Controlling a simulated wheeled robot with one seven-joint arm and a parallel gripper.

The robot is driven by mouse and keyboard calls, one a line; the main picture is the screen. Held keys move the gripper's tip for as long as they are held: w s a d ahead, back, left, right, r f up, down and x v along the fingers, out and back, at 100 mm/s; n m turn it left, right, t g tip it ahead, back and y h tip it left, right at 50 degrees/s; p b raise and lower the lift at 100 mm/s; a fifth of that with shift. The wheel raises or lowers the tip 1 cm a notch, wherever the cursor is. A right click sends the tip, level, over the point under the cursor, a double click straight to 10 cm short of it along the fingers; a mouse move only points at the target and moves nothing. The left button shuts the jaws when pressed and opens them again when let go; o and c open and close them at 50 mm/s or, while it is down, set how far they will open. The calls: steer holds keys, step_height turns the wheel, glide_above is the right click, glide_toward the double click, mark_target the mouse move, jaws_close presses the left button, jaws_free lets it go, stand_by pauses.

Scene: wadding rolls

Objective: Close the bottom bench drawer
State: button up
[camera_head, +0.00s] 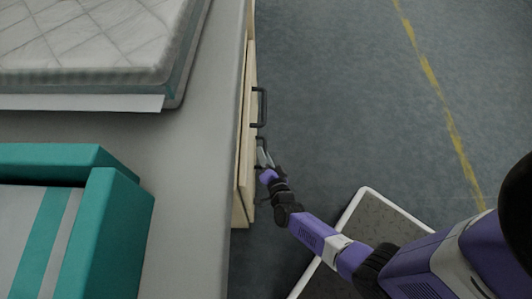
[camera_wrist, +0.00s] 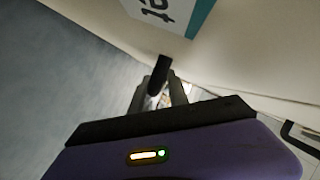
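The bench drawers show edge-on in the head view as pale wooden fronts (camera_head: 246,140) along the bench's right side. A dark bar handle (camera_head: 263,107) stands out from them; another handle is partly hidden by my gripper. How far the bottom drawer stands out is hard to tell. My gripper (camera_head: 265,159) is close against the fronts, below the visible handle in the picture. In the wrist view its two fingers (camera_wrist: 158,92) are apart, with a dark bar (camera_wrist: 160,72), seemingly a handle, between or just beyond their tips. Firm contact with it cannot be made out.
The grey bench top (camera_head: 190,170) carries a quilted pad (camera_head: 90,40) and a teal box (camera_head: 120,225). In the wrist view a pale front bears a label (camera_wrist: 172,12), and another dark handle (camera_wrist: 300,138) is at right.

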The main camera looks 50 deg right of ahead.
steer(key=shift+o, duration=0.8)
steer(key=shift+d+r, duration=0.1)
steer(key=shift+d, duration=0.05)
steer(key=p+v, duration=0.2)
steer(key=v, duration=0.6)
steer(key=shift+p, duration=0.4)
